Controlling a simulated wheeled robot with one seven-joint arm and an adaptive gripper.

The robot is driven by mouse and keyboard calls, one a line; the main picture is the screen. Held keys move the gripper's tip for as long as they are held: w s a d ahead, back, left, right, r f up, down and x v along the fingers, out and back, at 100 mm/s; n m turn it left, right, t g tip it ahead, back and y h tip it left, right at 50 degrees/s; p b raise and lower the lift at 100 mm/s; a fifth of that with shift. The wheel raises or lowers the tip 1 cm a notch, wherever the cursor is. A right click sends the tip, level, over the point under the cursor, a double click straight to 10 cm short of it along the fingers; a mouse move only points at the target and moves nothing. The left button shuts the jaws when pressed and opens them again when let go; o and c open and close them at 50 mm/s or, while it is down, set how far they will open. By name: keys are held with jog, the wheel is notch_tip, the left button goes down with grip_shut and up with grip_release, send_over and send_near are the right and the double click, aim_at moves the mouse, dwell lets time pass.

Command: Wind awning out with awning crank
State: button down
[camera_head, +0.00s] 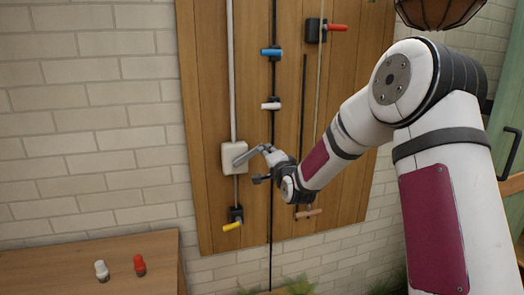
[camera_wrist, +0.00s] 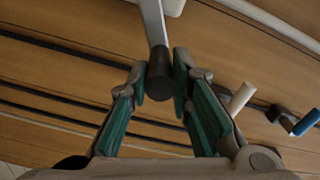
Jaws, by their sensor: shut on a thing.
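The awning crank (camera_head: 244,155) is a grey metal arm on a white gearbox (camera_head: 228,163), mounted on the wooden wall panel. In the head view its arm points to the right and slightly up. My gripper (camera_head: 264,163) is at the crank's free end. In the wrist view the metal arm (camera_wrist: 152,22) comes in from the top and ends in a dark round knob (camera_wrist: 160,78). My gripper's green-padded fingers (camera_wrist: 160,88) are shut on this knob, one on each side. The awning itself is not in view.
Blue (camera_head: 271,52) and white (camera_head: 271,105) handles sit above my gripper, a red lever (camera_head: 336,28) at upper right. A yellow lever (camera_head: 232,226) and wooden bar (camera_head: 309,213) are below. A wooden table (camera_head: 60,270) bears small white and red objects. A basket (camera_head: 440,12) hangs upper right.

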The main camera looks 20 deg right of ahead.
notch_tip(320, 180, down, 11)
jog(key=m+p, duration=0.1)
jog(key=m, duration=1.2)
jog(key=a+f+m, duration=0.4)
jog(key=a+m, duration=0.5)
jog(key=m, duration=0.3)
jog(key=shift+a+f, duration=0.2)
jog(key=shift+a, duration=0.1)
jog(key=c, duration=1.4)
grip_release()
jog(key=shift+a, duration=0.1)
jog(key=shift+c, duration=0.2)
